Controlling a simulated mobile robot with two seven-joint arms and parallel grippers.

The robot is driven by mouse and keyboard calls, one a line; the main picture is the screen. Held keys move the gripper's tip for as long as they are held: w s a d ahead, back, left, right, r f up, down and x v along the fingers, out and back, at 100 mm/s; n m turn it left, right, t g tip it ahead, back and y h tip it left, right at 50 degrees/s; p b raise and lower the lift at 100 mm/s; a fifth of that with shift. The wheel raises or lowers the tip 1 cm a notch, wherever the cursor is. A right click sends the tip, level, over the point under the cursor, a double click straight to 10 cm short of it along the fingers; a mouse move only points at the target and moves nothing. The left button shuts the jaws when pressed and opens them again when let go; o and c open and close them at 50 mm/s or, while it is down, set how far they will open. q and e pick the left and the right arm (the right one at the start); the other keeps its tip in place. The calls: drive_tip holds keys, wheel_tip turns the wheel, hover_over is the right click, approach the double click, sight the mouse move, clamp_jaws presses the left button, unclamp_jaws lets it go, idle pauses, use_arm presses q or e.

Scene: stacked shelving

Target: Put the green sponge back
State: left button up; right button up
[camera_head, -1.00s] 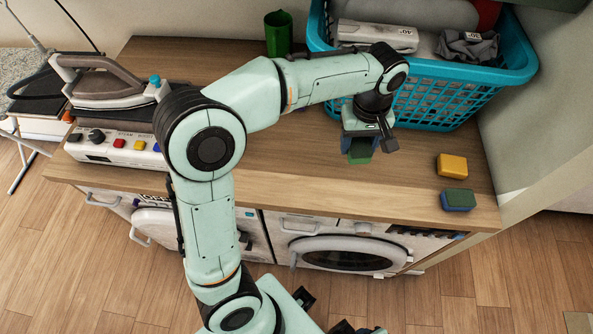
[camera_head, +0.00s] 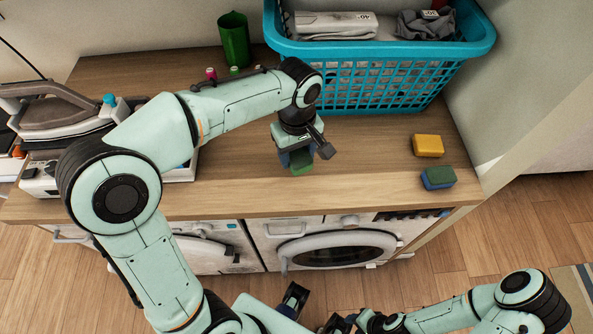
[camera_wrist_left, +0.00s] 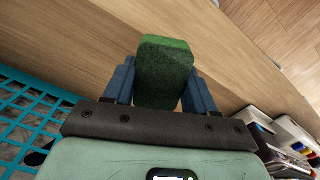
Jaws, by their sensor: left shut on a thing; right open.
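My left gripper (camera_head: 299,158) is shut on the green sponge (camera_head: 302,166), just over the wooden counter, in front of the blue basket. In the left wrist view, the green sponge (camera_wrist_left: 164,72) stands out between the two blue fingers (camera_wrist_left: 160,90). Whether its lower end touches the counter I cannot tell. A yellow sponge (camera_head: 428,146) and a blue sponge with a green top (camera_head: 438,178) lie on the counter to the right. My right gripper (camera_head: 342,322) is open at the bottom edge, partly cut off, away from the counter.
The blue laundry basket (camera_head: 385,85) with clothes and a white box stands behind the gripper. A green cup (camera_head: 234,40) stands back left. An iron (camera_head: 60,112) stands at the left. The wooden counter (camera_head: 370,165) is clear between gripper and sponges; a washing machine (camera_head: 335,248) is below.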

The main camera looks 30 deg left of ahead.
sight(297, 152)
use_arm(q)
wheel_tip(297, 152, down, 7)
drive_tip(key=shift+f+b, duration=0.2)
drive_tip(key=shift+b, duration=0.2)
drive_tip(key=shift+f, duration=0.1)
drive_tip(key=o, duration=0.9)
wheel_tip(297, 152, up, 12)
drive_tip(key=shift+r+p, duration=0.15)
drive_tip(key=shift+p, duration=0.75)
